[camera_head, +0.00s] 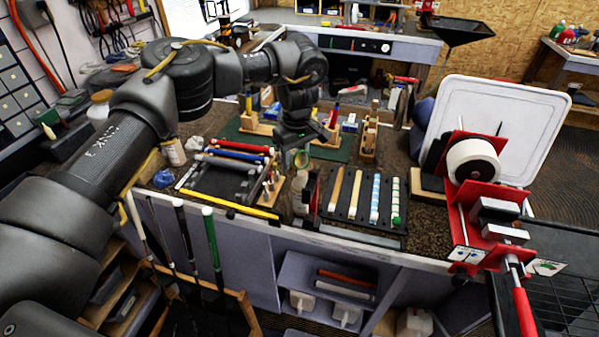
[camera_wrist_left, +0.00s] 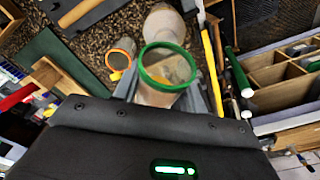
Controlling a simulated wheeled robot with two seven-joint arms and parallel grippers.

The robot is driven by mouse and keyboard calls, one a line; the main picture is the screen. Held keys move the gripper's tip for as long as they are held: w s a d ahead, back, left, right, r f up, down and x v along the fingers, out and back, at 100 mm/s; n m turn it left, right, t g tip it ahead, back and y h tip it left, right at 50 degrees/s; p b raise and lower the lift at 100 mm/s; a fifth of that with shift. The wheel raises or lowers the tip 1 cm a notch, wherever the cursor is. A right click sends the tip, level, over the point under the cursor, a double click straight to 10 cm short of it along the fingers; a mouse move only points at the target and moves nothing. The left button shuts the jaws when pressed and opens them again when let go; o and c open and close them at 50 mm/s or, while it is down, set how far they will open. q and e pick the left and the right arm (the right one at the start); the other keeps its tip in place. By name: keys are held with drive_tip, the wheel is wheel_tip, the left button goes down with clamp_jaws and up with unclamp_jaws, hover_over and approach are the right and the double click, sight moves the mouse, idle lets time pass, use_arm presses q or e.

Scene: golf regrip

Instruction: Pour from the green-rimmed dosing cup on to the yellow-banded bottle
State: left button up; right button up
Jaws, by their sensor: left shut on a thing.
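The green-rimmed dosing cup (camera_wrist_left: 167,67) is between the fingers of my left gripper (camera_wrist_left: 166,92) in the left wrist view. The gripper is shut on it. Its rim faces the wrist camera, and something tan shows inside it. In the head view the cup (camera_head: 301,159) is small, just below my left gripper (camera_head: 297,150), above the workbench. A pale rounded vessel (camera_wrist_left: 166,24) shows just beyond the cup in the wrist view, partly hidden by it. I see no clear yellow band on it, so I cannot tell whether it is the yellow-banded bottle. My right gripper is out of view.
An orange-rimmed cup (camera_wrist_left: 121,54) is beside the green-rimmed one. A rack with colored grips (camera_head: 240,158) stands left of the gripper, and a dark tray with strips (camera_head: 356,214) stands right. A red vise (camera_head: 485,215) is at the bench's right end.

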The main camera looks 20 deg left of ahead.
use_arm(q)
drive_tip(key=shift+y+p, duration=0.5)
drive_tip(key=shift+p, duration=0.15)
idle(0.8)
drive_tip(key=shift+y+p, duration=0.4)
drive_tip(key=shift+p, duration=0.25)
drive_tip(key=shift+y+p, duration=0.3)
drive_tip(key=shift+p, duration=0.05)
idle(0.4)
drive_tip(key=shift+y+p, duration=0.3)
drive_tip(key=shift+a+f, duration=0.1)
idle(0.8)
